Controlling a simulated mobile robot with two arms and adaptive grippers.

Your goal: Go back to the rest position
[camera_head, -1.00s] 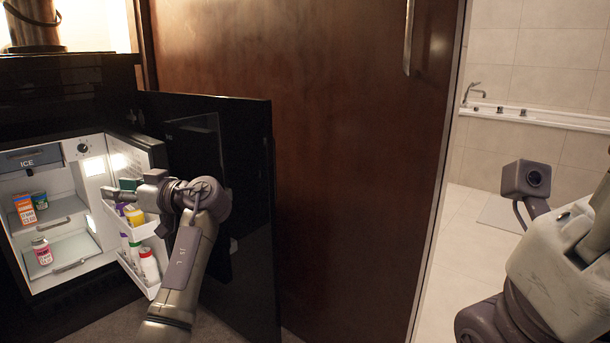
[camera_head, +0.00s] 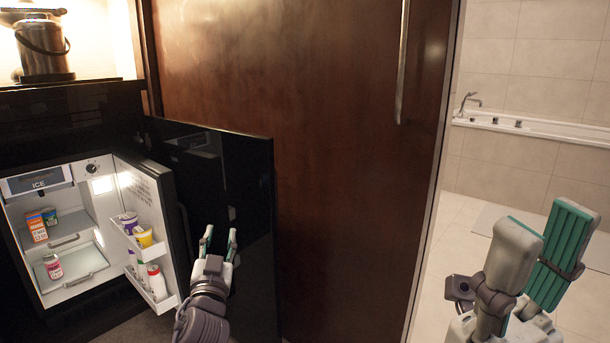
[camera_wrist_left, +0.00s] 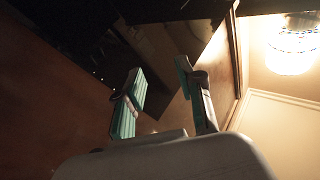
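My left gripper (camera_head: 220,240) is in front of the open black minibar door (camera_head: 258,230), to the right of the door shelves. Its two fingers point up and stand apart with nothing between them. The left wrist view also shows these fingers (camera_wrist_left: 165,95) spread and empty. My right gripper (camera_head: 530,250) is at the lower right, close to the head camera. Its two green-padded fingers are apart, with nothing between them. The minibar (camera_head: 18,250) stands open at the left, with its inside lit.
Inside the minibar are an orange box (camera_head: 36,228) and a pink-labelled bottle (camera_head: 53,267). Several containers stand in the white door shelf (camera_head: 165,300). A brown wooden door (camera_head: 310,170) fills the middle. A bathroom with a bathtub (camera_head: 560,133) and open floor lies at the right.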

